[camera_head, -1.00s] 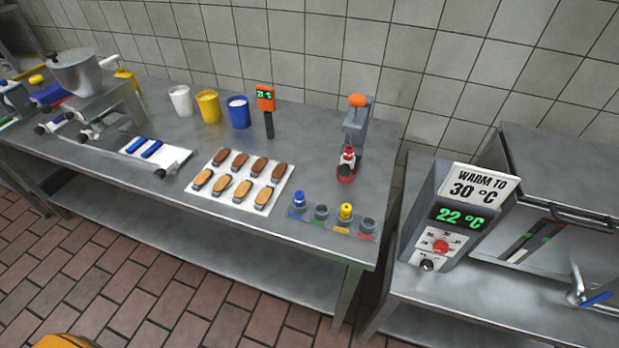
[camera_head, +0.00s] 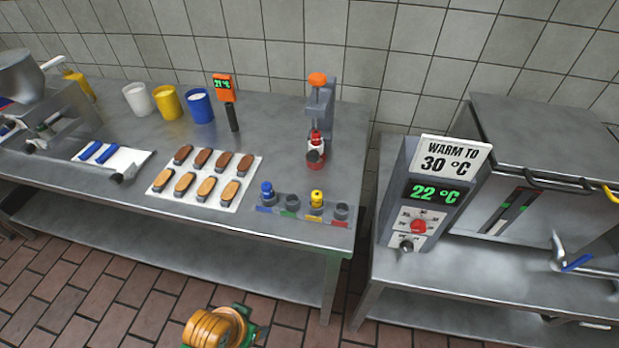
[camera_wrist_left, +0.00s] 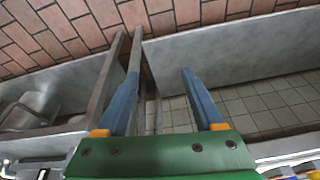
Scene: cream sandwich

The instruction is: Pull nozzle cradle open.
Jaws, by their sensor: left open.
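A grey upright stand (camera_head: 320,105) with an orange knob on top and a red clamp-like part (camera_head: 316,148) low on its front stands near the right end of the left table. It may be the nozzle cradle, but I cannot tell for sure, nor whether it is open. My left gripper (camera_wrist_left: 160,75) is open and empty in the left wrist view, its two blue fingers apart. In the head view, only my orange and green left arm end shows at the bottom, in front of the table. My right gripper is not in view.
A tray of biscuits (camera_head: 158,209) and a row of coloured caps and cups (camera_head: 317,199) lie in front of the stand. A thermometer (camera_head: 223,83) and several cups (camera_head: 168,102) are left. A temperature control box (camera_head: 424,205) stands on the right table.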

